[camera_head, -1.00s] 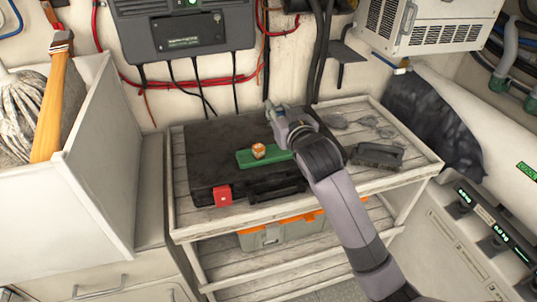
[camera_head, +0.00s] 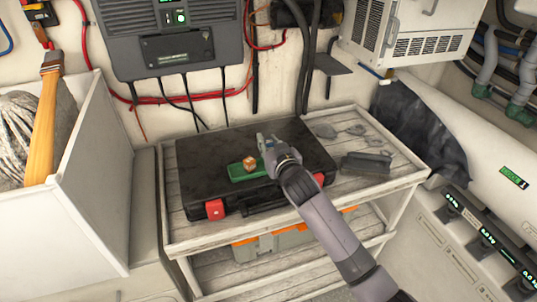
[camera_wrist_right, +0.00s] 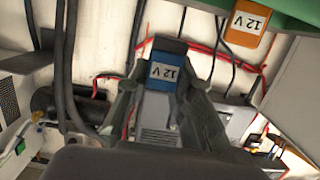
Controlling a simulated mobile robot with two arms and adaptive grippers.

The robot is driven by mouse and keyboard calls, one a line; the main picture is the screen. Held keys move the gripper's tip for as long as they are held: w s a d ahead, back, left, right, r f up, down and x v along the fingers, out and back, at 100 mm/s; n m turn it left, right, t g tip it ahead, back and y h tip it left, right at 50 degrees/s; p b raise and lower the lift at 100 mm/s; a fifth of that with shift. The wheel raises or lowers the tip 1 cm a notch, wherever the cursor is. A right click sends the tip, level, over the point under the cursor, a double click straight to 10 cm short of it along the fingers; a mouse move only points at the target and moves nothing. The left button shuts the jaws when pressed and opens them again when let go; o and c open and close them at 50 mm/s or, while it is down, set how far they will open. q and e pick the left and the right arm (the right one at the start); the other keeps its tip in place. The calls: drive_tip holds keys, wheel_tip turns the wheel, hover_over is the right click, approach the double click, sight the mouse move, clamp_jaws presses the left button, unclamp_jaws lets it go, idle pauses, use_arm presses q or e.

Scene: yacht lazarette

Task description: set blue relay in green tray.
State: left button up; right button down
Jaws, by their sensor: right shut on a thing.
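The green tray (camera_head: 240,174) lies on the black case on the bench, with an orange relay (camera_head: 249,162) in it. My right gripper (camera_head: 264,145) is just right of and behind the tray in the head view. In the right wrist view its fingers are shut on the blue relay (camera_wrist_right: 168,68), which has a white "12 V" label. The tray (camera_wrist_right: 290,12) and the orange relay (camera_wrist_right: 246,24) also show at the top right of that view, apart from the blue relay. My left gripper is out of view.
The black case (camera_head: 200,157) with red latches sits on the wooden bench (camera_head: 395,178). A dark grey block (camera_head: 366,163) and small tools lie on its right. A white bin (camera_head: 100,170) stands at left. Cables hang on the wall behind.

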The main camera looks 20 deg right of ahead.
drive_tip(key=shift+f, duration=2.6)
drive_tip(key=c, duration=1.7)
unclamp_jaws()
drive_tip(key=shift+r, duration=0.1)
drive_tip(key=shift+s, duration=0.25)
drive_tip(key=s, duration=0.3)
drive_tip(key=s+r+b, duration=0.1)
drive_tip(key=s, duration=0.3)
drive_tip(key=s+r, duration=0.1)
drive_tip(key=s, duration=0.3)
drive_tip(key=shift+s+d+b, duration=0.2)
drive_tip(key=shift+b, duration=0.15)
